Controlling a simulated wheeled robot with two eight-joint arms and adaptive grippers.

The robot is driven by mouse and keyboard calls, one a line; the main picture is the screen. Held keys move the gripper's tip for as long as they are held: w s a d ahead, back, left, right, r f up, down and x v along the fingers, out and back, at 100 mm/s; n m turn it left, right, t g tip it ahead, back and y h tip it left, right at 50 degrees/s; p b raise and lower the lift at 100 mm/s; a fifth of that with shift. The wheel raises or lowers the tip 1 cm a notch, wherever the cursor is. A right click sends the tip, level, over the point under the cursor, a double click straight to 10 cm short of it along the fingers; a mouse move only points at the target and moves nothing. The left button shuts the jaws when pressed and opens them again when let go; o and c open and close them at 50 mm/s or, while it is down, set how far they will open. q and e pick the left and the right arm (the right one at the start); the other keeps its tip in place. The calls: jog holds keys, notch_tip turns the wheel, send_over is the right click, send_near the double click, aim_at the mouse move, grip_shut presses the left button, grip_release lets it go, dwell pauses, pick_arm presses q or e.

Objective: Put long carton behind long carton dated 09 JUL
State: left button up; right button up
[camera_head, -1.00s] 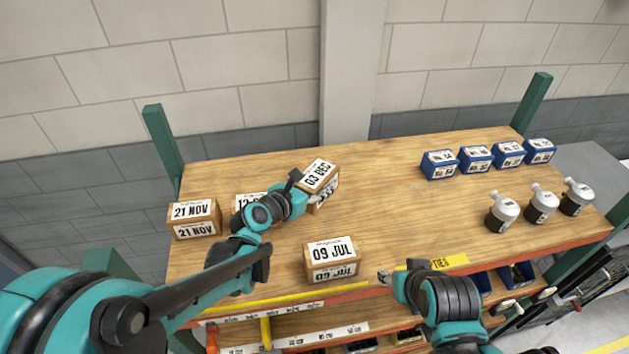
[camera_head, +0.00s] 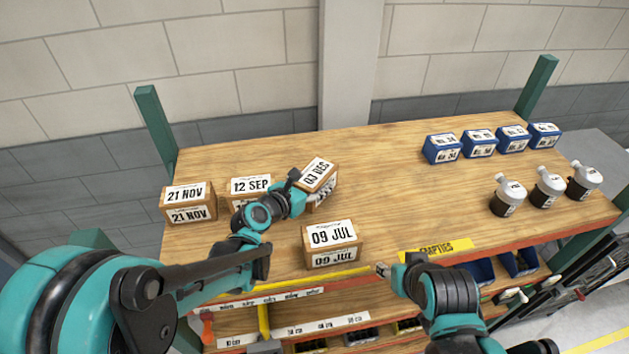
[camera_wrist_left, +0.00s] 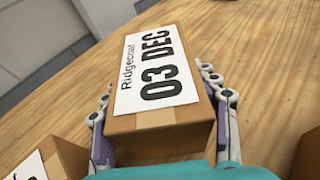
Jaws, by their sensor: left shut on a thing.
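My left gripper (camera_head: 298,184) is shut on a long brown carton dated 03 DEC (camera_head: 318,175), which sits between both fingers in the left wrist view (camera_wrist_left: 162,125). In the head view this carton is tilted and lies behind the long carton dated 09 JUL (camera_head: 333,243), with a strip of table between them. Whether its underside touches the table is hidden. The 09 JUL carton stands near the table's front edge, label facing me. My right gripper (camera_head: 385,269) is low at the front edge, apart from the cartons; its jaws are too small to read.
Cartons dated 12 SEP (camera_head: 250,185) and 21 NOV (camera_head: 188,203) stand left of the held one. Several blue boxes (camera_head: 478,143) and three bottles (camera_head: 508,198) stand at the right. The middle of the wooden table (camera_head: 400,195) is clear.

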pick_arm(q)
jog(key=shift+f+b, duration=0.55)
jog(key=shift+b, duration=0.05)
jog(key=o, duration=1.7)
jog(key=shift+r, duration=0.1)
